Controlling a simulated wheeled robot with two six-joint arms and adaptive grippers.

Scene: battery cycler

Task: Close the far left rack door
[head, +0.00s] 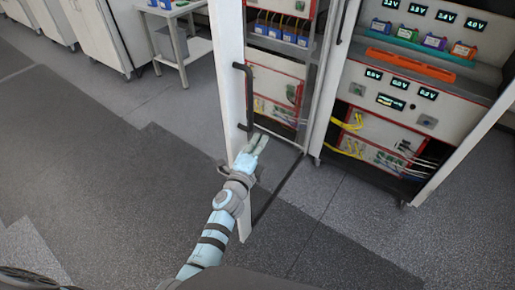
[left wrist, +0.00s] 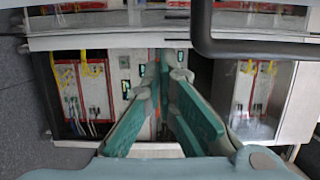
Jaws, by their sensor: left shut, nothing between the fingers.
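The far left rack (head: 277,78) has its door (head: 229,60) standing open, its pale frame edge toward me and the rack interior visible behind it. My left gripper (head: 256,146) is just below and right of the handle's lower end, overlapping the door in the picture. Contact with it cannot be told. In the left wrist view the fingers (left wrist: 166,65) are shut and empty, and the handle (left wrist: 255,48) crosses the upper right, outside the fingers. My right gripper is not seen.
A neighbouring rack (head: 393,99) on the right holds coloured batteries, lit displays, an orange tray (head: 410,65) and yellow cables (head: 350,125). A small table (head: 177,42) and white cabinets (head: 97,33) stand at the upper left. The grey floor left of the door is clear.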

